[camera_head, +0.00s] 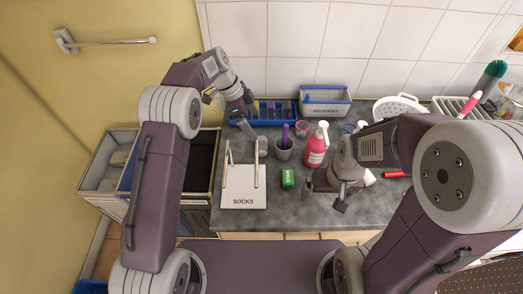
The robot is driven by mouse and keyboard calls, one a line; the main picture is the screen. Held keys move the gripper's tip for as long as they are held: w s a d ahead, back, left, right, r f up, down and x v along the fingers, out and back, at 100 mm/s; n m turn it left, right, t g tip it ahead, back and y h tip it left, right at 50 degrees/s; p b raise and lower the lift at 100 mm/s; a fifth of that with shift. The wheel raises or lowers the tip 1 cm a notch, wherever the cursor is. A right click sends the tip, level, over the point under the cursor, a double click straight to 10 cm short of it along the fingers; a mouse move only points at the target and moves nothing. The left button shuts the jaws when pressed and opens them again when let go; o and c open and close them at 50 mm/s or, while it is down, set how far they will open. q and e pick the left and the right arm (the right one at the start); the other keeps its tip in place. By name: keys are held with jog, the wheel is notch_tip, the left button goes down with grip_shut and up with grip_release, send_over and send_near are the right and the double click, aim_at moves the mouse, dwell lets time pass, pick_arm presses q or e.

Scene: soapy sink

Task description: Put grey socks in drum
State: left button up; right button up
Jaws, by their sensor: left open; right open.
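A white board or tray marked SOCKS (243,190) lies on the grey counter with upright posts at its sides. A small greyish piece (262,144) shows at its back right; I cannot tell if it is a grey sock. No drum can be made out. My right gripper (338,192) is open over the front middle of the counter, right of the green block, and appears empty.
A grey cup (283,150) with a purple item, a pink bottle (316,148) and a green block (287,179) stand right of the board. A blue divided tray (268,112) and a labelled bin (325,101) line the back wall. Open drawers (104,172) are at left.

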aim_at(262, 142)
pick_arm(q)
jog(key=x, duration=0.4)
jog(key=shift+a+f, duration=0.15)
jog(key=shift+f, duration=0.3)
jog(key=shift+w+f, duration=0.15)
jog(key=shift+f, duration=0.25)
jog(key=x, duration=0.1)
jog(key=p+x, duration=0.1)
jog(key=x, duration=0.1)
jog(key=p+x, duration=0.1)
jog(key=shift+s+a+f, duration=0.15)
jog(key=shift+s+f, duration=0.15)
jog(key=shift+f, duration=0.2)
jog(key=shift+w+f, duration=0.1)
jog(key=shift+f, duration=0.1)
jog(key=c, duration=1.4)
jog(key=shift+r, duration=0.4)
notch_tip(262, 142, up, 9)
jog(key=b, duration=0.1)
jog(key=shift+r+b, duration=0.15)
jog(key=shift+b, duration=0.2)
pick_arm(e)
jog(key=shift+w+f, duration=0.2)
jog(key=shift+f, duration=0.1)
